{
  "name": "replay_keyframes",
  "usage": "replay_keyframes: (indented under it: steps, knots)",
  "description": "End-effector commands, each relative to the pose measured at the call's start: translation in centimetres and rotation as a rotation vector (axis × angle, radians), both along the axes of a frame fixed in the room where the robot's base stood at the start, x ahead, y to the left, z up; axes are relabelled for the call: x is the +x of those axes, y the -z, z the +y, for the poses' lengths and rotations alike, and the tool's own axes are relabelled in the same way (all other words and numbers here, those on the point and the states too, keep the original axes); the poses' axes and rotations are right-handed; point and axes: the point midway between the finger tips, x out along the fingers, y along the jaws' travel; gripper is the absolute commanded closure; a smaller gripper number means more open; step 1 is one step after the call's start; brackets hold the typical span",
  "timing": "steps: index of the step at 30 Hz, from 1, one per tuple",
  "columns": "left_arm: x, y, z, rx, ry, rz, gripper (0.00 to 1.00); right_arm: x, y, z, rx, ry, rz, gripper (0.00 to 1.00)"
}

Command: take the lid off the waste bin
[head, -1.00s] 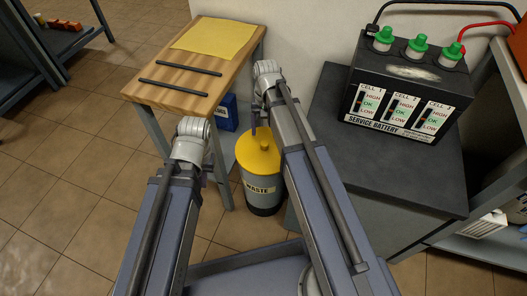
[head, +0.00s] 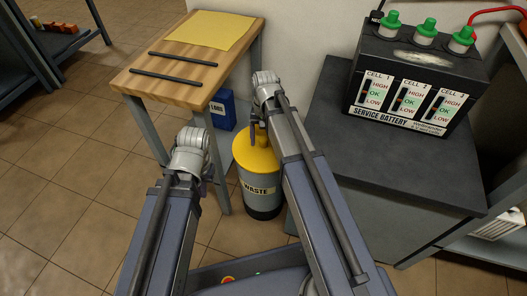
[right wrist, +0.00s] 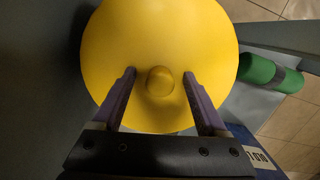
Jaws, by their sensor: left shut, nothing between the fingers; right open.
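The waste bin (head: 260,200) stands on the floor between the wooden table and the dark cabinet, with a yellow lid (head: 247,160) on it. My right gripper (head: 253,136) is over the lid, and my right arm hides part of the lid and its knob in the head view. In the right wrist view, the lid (right wrist: 160,30) fills the upper middle, and its round knob (right wrist: 160,80) lies between the two open fingers of my right gripper (right wrist: 160,76), with a gap on each side. My left gripper (head: 204,184) is shut and empty, left of the bin and apart from it.
The wooden table (head: 150,83) at left holds a yellow sheet (head: 210,30) and two dark bars. A blue container (head: 222,108) is under it. The dark cabinet (head: 400,180) on the right carries the service battery (head: 415,85). A green roll (right wrist: 270,73) shows beside the bin.

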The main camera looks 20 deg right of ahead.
Motion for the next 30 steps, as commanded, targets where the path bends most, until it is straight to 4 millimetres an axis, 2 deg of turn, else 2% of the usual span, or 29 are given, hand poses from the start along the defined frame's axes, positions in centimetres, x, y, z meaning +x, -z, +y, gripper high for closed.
replay_keyframes:
  steps: [6, 26, 30]
  knots:
    - [0.0, -0.06, -0.01, 0.0, 0.0, 0.0, 1.0, 0.0, -0.06, 0.02, 0.0, 0.0, 0.0, 0.25]
    - [-0.01, -0.05, 0.0, 0.0, 0.0, 0.0, 1.0, -0.01, -0.05, 0.01, 0.0, 0.0, 0.0, 1.0]
    - [-0.01, -0.05, 0.0, 0.0, 0.0, 0.0, 1.0, -0.01, -0.05, 0.01, 0.0, 0.0, 0.0, 1.0]
